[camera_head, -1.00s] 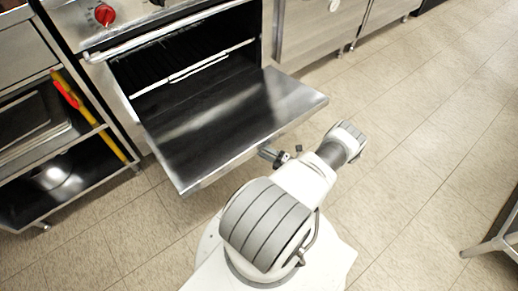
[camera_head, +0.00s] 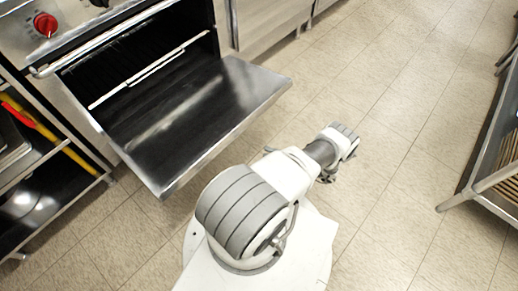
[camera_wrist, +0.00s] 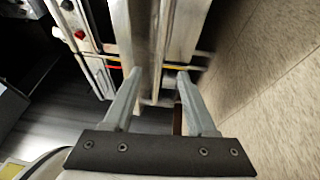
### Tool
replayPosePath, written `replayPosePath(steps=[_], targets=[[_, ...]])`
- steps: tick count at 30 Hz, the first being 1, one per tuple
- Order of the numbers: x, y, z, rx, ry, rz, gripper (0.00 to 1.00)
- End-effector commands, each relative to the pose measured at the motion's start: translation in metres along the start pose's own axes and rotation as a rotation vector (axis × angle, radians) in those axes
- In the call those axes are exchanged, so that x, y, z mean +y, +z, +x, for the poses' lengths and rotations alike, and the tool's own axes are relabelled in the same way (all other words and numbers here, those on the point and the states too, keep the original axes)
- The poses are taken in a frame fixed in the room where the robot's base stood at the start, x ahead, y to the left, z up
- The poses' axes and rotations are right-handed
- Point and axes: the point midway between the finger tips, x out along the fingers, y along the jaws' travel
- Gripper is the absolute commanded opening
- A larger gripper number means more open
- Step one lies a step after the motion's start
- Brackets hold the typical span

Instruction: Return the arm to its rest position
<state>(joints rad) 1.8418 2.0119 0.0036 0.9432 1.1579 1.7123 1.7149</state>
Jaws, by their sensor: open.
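In the head view the fingertips are mostly hidden behind my arm. The oven door (camera_head: 190,115) hangs open in front of and to the left of my arm, with a visible gap between them.
The oven (camera_head: 130,70) is open with a wire rack inside. A shelf unit (camera_head: 45,160) with yellow and red items stands at the left. A metal table or rack (camera_head: 485,185) stands at the right. Tiled floor (camera_head: 400,130) is clear between them.

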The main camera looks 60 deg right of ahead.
Motion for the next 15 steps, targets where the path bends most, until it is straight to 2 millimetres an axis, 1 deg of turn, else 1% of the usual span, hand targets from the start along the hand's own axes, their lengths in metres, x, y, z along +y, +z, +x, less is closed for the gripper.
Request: replayPosePath(steps=[4,15], targets=[[0.0001,0.0001,-0.008,-0.001,-0.001,0.0,0.57],[0.0002,0.0001,-0.0084,0.0,0.0,0.0,0.57]])
